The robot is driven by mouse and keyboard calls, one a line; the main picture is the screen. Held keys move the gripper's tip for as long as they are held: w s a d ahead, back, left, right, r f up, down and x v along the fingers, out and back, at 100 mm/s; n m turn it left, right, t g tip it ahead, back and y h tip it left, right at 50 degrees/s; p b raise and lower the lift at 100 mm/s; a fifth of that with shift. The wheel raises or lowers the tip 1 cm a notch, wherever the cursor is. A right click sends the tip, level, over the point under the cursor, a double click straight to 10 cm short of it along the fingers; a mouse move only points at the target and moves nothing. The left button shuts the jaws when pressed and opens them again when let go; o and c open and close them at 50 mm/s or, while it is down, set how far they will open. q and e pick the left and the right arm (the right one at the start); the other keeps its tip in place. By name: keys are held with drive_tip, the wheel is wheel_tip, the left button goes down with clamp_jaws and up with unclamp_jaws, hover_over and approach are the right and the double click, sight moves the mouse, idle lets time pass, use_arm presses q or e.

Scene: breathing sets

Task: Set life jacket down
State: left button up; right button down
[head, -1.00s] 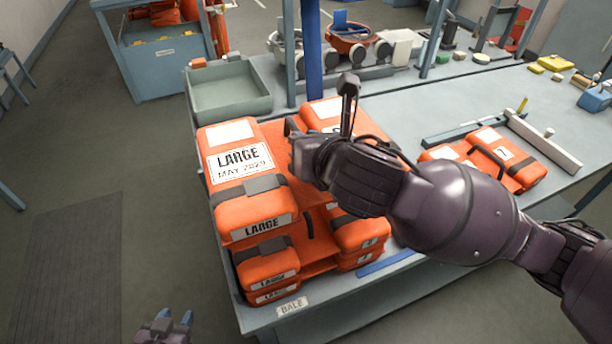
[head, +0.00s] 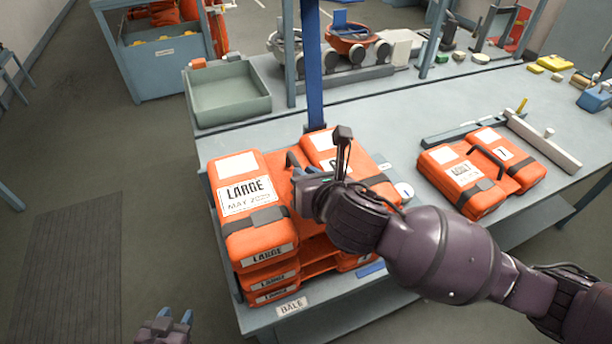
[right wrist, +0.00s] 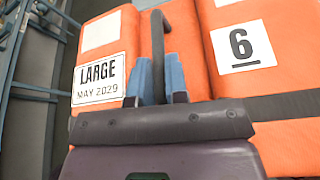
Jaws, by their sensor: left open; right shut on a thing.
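The orange life jacket (head: 247,193), labelled LARGE MAY 2029, sits at the top of a stack of similar jackets (head: 275,285) at the bench's near left corner. It appears level and lined up with the stack; whether it fully rests on it I cannot tell. My right gripper (head: 298,162) is shut on its dark carrying handle; the right wrist view shows the blue fingers (right wrist: 160,85) around the handle, between the LARGE half and the half marked 6. My arm hides part of the jacket's right half. My left gripper (head: 170,325) is open and empty at the bottom edge, left of the bench.
Another orange jacket (head: 480,172) lies on the bench (head: 400,125) to the right, by a white bar (head: 543,140). A grey-green tray (head: 228,95) stands behind the stack, near a blue post (head: 314,65). A BALE label (head: 291,307) marks the bench's front edge.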

drive_tip(key=shift+f, duration=0.55)
drive_tip(key=c, duration=1.1)
unclamp_jaws()
